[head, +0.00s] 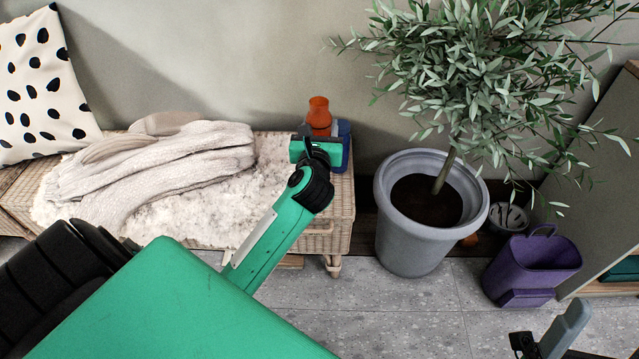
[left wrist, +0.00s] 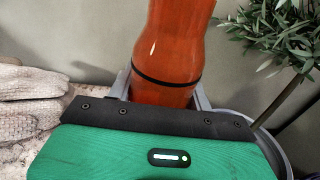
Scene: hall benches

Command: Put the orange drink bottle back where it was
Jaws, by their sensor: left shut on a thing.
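The orange drink bottle (head: 319,116) stands upright at the right end of the wicker bench in the head view. It also fills the top middle of the left wrist view (left wrist: 172,45), with a dark band around it. My left gripper (head: 320,140) is shut on the bottle, with a grey finger on each side of it in the left wrist view (left wrist: 163,92). The bottle's base is hidden behind the gripper, so I cannot tell whether it touches the bench. Part of my right gripper (head: 550,342) shows at the bottom right; its jaw opening is unclear.
The wicker bench (head: 325,238) carries a cream throw (head: 165,172) and a spotted cushion (head: 40,85). A grey pot (head: 410,245) with a leafy tree stands close to its right. A purple bin (head: 530,265) stands further right. Tiled floor in front is clear.

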